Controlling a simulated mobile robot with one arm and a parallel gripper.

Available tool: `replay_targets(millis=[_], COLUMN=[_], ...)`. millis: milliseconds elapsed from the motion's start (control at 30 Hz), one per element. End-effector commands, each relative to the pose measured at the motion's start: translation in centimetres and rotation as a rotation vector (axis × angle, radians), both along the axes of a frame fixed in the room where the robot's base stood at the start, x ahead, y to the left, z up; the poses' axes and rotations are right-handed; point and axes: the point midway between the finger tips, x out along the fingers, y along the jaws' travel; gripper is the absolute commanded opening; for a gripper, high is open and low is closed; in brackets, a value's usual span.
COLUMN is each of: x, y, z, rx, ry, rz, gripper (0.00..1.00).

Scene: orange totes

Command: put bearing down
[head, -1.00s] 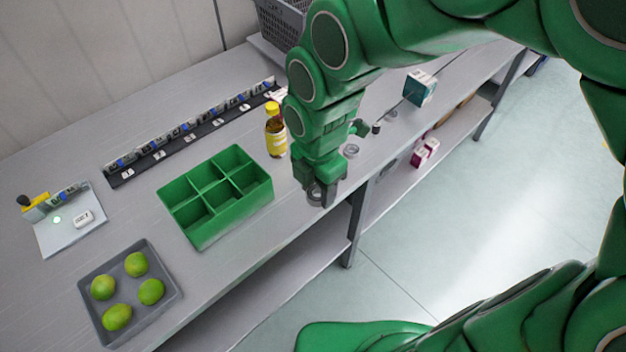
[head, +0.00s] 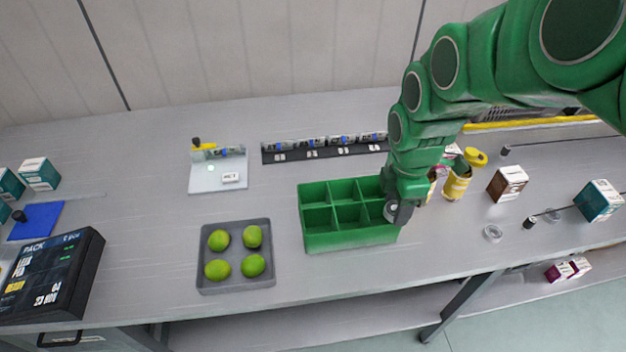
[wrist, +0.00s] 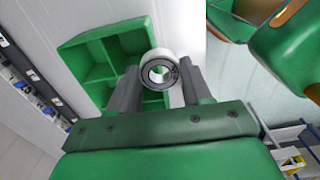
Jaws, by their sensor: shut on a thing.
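My gripper (head: 401,211) is shut on a ring-shaped metal bearing (wrist: 159,70), seen clearly between the two dark fingers in the wrist view. In the head view the bearing (head: 391,209) shows small at the fingertips. The gripper is at the right end of a green compartment box (head: 351,238), and I cannot tell exactly whether it is over the rim or just beside it. The box also shows behind the bearing in the wrist view (wrist: 74,68). Its visible compartments look empty.
A grey tray with several green limes (head: 236,284) stands left of the box. Behind are a dark strip of parts (head: 322,149) and a white station plate (head: 207,181). Bottles, small boxes and another metal ring (head: 492,233) stand right. Bench is clear in front of the box.

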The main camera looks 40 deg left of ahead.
Motion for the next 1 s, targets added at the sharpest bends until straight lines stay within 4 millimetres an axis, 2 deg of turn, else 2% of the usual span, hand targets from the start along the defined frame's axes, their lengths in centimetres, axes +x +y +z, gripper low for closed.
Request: replay_targets(millis=[33, 300, 500, 600, 767, 1000], x=[0.1, 0.2, -0.6, -0.9, -1.2, 0.0], y=[1.4, 8.9, 13.6, 15.2, 16.4, 18.0], z=[-0.2, -0.3, -0.5, -0.5, -0.6, -1.6], rx=[-0.003, -0.001, 0.003, 0.006, 0.008, 0.005], ry=[0.002, -0.001, 0.000, -0.001, -0.001, 0.001], rz=[0.005, 0.011, 0.018, 0.020, 0.023, 0.022], gripper=[0.16, 0.16, 0.16, 0.16, 0.16, 0.16])
